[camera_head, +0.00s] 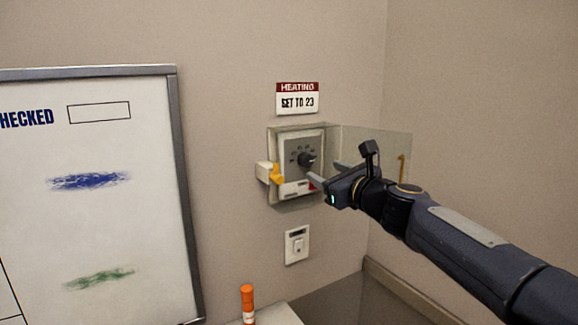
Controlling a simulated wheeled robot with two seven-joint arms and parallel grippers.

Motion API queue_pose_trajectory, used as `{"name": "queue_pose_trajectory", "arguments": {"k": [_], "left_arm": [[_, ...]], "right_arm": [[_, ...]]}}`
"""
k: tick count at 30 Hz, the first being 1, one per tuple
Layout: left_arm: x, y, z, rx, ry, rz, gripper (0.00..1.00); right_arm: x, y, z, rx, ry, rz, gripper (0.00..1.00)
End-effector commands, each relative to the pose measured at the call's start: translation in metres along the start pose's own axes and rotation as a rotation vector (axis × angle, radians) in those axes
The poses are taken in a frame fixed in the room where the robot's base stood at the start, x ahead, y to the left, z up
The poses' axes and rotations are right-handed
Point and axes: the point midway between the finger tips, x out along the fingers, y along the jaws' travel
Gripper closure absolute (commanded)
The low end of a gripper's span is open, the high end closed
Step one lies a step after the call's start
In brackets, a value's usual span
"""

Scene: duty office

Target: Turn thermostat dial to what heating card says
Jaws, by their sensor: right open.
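The heating card (297,98) is on the wall and reads "HEATING" and "SET TO 23". Below it is the thermostat (294,150), a pale panel in a box whose clear cover (375,146) stands open to the right. The black dial (306,160) is on the panel; the numbers around it are too small to read. My right gripper (326,174) is open and empty, with its fingertips just right of and slightly below the dial. I cannot tell whether it touches the panel. My left gripper is not in view.
A yellow latch (275,174) on a white block is at the box's left side. A wall switch (297,245) is below. A whiteboard (122,230) with blue and green scribbles is at left.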

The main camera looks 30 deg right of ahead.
Motion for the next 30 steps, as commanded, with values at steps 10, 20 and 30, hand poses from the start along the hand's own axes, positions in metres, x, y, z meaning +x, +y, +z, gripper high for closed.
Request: {"name": "queue_pose_trajectory", "arguments": {"k": [10, 20, 30], "left_arm": [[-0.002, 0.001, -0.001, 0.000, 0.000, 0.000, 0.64], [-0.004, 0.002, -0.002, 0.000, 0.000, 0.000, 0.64], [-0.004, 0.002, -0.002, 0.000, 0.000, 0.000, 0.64]], "right_arm": [[0.049, -0.001, 0.001, 0.017, 0.001, -0.003, 0.45], [0.077, -0.001, 0.001, 0.014, -0.001, -0.003, 0.45], [0.077, -0.001, 0.001, 0.014, -0.001, -0.003, 0.59]]}}
